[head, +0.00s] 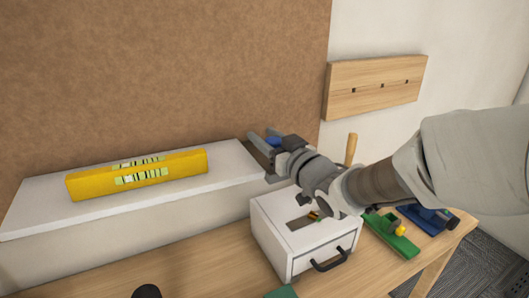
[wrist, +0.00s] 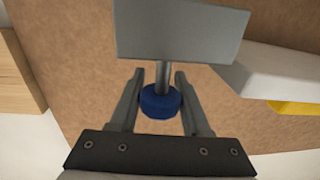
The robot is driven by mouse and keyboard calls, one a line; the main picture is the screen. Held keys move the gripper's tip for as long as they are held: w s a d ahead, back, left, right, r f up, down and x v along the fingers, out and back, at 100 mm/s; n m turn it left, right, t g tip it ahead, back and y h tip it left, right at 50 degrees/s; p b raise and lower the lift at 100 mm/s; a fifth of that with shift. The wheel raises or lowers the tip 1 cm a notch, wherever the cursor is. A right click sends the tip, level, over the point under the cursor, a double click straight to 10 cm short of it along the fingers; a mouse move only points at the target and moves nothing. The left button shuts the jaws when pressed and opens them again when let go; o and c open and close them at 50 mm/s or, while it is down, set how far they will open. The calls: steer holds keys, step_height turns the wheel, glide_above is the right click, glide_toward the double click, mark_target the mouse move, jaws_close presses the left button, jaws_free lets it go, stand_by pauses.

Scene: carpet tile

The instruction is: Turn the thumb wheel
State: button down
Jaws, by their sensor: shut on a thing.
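The thumb wheel (wrist: 160,103) is a blue round knob on a short grey stem, joined to a flat grey block (wrist: 180,32). In the wrist view it sits between the two fingers of my gripper (wrist: 159,84), which is shut on it. The fingertips reach past the wheel along the stem. In the head view my gripper (head: 262,142) is at the right end of the white shelf, close to the brown board. A bit of the blue wheel (head: 274,141) shows there, and the rest is hidden by the gripper.
A yellow spirit level (head: 138,175) lies on the white shelf (head: 40,205). A white drawer box (head: 283,235) stands on the wooden bench below my arm. Green (head: 388,238) and blue (head: 428,218) tools lie to its right. A wooden wall rail (head: 375,85) hangs at the upper right.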

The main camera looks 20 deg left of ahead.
mark_target(278, 139)
steer(key=shift+w+d+f+m+t+h+b, duration=0.1)
steer(key=shift+f+m+t+h+b, duration=0.05)
steer(key=shift+m+t+h+b, duration=0.8)
steer(key=shift+w+d+f+m+t+h+b, duration=0.15)
steer(key=shift+m+t+h+b, duration=0.4)
steer(key=shift+b, duration=0.7)
steer(key=shift+w+d+r+m+t+h+b, duration=0.1)
steer(key=shift+m+t+h+b, duration=0.2)
steer(key=shift+m+t+h, duration=0.35)
steer(key=shift+d+r+m+t+h+b, duration=0.1)
steer(key=shift+m+t+h+b, duration=0.3)
steer(key=shift+t+h, duration=0.35)
steer(key=m+h+p, duration=0.1)
steer(key=h, duration=0.1)
steer(key=m+t+h+p, duration=0.1)
steer(key=h+p, duration=0.1)
steer(key=m+t+h+p, duration=0.1)
steer(key=m+h, duration=0.1)
steer(key=shift+w+d+r, duration=0.2)
steer(key=shift+d+r, duration=0.05)
steer(key=shift+d, duration=0.15)
steer(key=m+h+p, duration=0.1)
steer(key=h, duration=0.1)
steer(key=m+h+p, duration=0.1)
steer(key=shift+d+m+h+p, duration=0.25)
steer(key=shift+d+h+p, duration=0.05)
steer(key=shift+d+h, duration=0.1)
steer(key=shift+d+f+h, duration=0.2)
steer(key=shift+h, duration=0.1)
